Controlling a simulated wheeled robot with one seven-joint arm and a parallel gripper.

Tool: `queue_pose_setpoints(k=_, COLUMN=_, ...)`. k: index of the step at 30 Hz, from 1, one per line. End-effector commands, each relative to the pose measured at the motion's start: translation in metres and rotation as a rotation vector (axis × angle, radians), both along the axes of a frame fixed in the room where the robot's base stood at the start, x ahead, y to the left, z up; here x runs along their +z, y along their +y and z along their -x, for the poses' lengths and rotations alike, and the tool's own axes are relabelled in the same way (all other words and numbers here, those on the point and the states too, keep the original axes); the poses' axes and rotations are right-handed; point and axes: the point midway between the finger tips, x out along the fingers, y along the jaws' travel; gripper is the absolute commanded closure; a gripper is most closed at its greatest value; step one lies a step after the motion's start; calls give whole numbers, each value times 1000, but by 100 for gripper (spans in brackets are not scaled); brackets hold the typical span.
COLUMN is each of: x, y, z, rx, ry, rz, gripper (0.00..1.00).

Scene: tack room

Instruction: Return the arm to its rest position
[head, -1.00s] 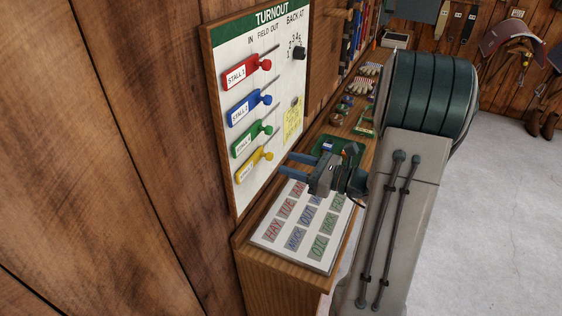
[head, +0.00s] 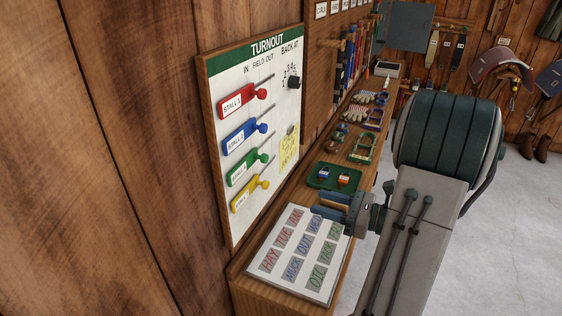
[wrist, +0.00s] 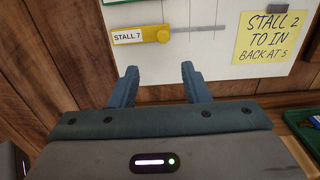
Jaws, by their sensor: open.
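My gripper (head: 328,207) is in the head view above the wooden shelf, over the far right part of a white board of lettered tiles (head: 268,275). Its two blue fingers are apart with nothing between them. In the wrist view the open fingers (wrist: 159,88) point toward the wall, below the yellow stall slider (wrist: 142,35). They appear clear of the turnout board (head: 270,98). The gripper and my arm hide part of the shelf and the right edge of the tile board.
A green tray (head: 335,177) with small items sits on the shelf just beyond my gripper. Several halters and brushes lie farther back. Red, blue and green sliders (head: 240,102) are on the turnout board at the left. A yellow note (wrist: 269,38) is on it. Open floor (head: 500,240) lies at the right.

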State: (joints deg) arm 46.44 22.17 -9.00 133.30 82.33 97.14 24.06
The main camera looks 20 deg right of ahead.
Motion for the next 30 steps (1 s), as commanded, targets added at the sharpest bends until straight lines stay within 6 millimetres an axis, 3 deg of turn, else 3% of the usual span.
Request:
queue_pose_setpoints(k=5, x=1, y=4, z=0, rx=13, ry=1, rz=9, gripper=58)
queue_pose_setpoints(k=8, x=4, y=36, z=5, rx=128, ry=6, rz=104, gripper=58)
queue_pose_setpoints(k=11, x=5, y=82, z=20, rx=317, ry=3, rz=272, gripper=58)
queue_pose_setpoints(k=15, x=-1, y=135, z=57, rx=621, ry=-43, rz=580, gripper=58)
queue_pose_setpoints(k=18, x=-7, y=156, z=84, rx=824, ry=-111, rz=814, gripper=58)
queue_pose_setpoints(k=24, x=-12, y=162, z=120, rx=1188, ry=-336, rz=1307, gripper=58)
queue_pose_setpoints(k=30, x=2, y=151, z=124, rx=1437, ry=-622, rz=1748, gripper=58)
